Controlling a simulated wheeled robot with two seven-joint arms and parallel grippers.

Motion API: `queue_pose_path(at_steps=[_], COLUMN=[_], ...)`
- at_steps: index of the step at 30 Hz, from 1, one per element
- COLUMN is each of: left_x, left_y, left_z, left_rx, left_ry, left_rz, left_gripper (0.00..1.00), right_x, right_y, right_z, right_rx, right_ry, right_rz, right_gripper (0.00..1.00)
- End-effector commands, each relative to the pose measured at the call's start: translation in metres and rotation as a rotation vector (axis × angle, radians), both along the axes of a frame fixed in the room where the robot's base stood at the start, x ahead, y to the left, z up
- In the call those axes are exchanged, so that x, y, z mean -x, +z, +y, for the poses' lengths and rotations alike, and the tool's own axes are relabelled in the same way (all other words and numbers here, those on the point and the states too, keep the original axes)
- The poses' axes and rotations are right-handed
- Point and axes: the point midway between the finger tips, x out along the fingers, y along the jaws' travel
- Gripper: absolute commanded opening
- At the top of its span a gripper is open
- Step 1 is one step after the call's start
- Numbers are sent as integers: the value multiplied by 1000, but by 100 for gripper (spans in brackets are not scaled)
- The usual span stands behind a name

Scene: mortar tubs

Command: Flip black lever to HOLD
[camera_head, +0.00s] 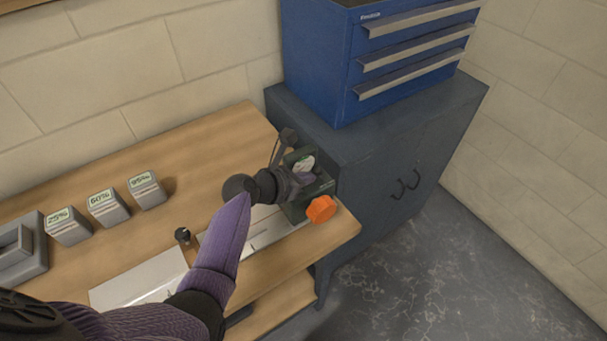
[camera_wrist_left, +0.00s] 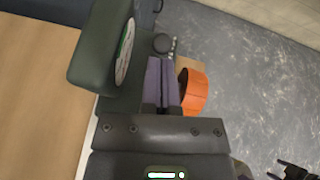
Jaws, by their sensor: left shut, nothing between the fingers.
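A dark green device (camera_head: 296,208) with a round dial (camera_head: 303,164) and an orange knob (camera_head: 321,208) stands at the bench's right end. A dark rod with a blocky head (camera_head: 288,139) rises behind it; I cannot tell whether this is the black lever. No HOLD mark is readable. My left gripper (camera_head: 295,181) is at the device, its fingers partly lost against it. In the left wrist view, its purple fingers (camera_wrist_left: 161,84) are shut and empty, between the dial (camera_wrist_left: 125,50) and the orange knob (camera_wrist_left: 194,90). A round dark knob (camera_wrist_left: 162,43) shows just beyond the fingertips.
Three grey blocks with percent labels (camera_head: 108,208) stand on the wooden bench (camera_head: 165,170), left of the device. A small black knob (camera_head: 183,235) sits near a pale plate (camera_head: 140,280). A grey cabinet (camera_head: 375,165) bearing blue drawers (camera_head: 335,70) stands behind right. Floor is clear at right.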

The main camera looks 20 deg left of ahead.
Motion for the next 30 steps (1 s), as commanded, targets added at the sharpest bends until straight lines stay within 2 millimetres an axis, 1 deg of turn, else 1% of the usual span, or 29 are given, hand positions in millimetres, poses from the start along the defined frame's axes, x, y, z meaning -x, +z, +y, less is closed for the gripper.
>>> queue_pose_path(at_steps=[1, 5, 11, 16, 18, 21, 24, 30], left_x=[-1, -2, -7, -14, -17, -22, -25, -25], left_y=[4, 8, 18, 24, 24, 24, 22, 20], left_z=[-1, -2, -6, -12, -14, -17, -20, -19], left_rx=[-5, -26, -90, -180, -219, -274, -269, -270], left_ry=[0, -1, -2, -4, -4, -4, -1, -1], left_rz=[5, 33, 117, 232, 282, 349, 347, 346], left_gripper=[0, 0, 0, 0, 0, 0, 0, 0], right_x=[0, -1, -4, -5, -5, -5, -5, -5], right_y=[6, 18, 52, 80, 86, 89, 88, 87], right_z=[1, 3, 8, 11, 11, 10, 9, 7], right_rx=[-1, -6, -16, -21, -21, -20, -18, -14], right_ry=[-1, -4, -10, -12, -11, -11, -12, -11], right_rz=[-2, -4, -10, -14, -14, -14, -15, -14], right_gripper=[78, 78, 78, 78, 78, 78, 78, 78])
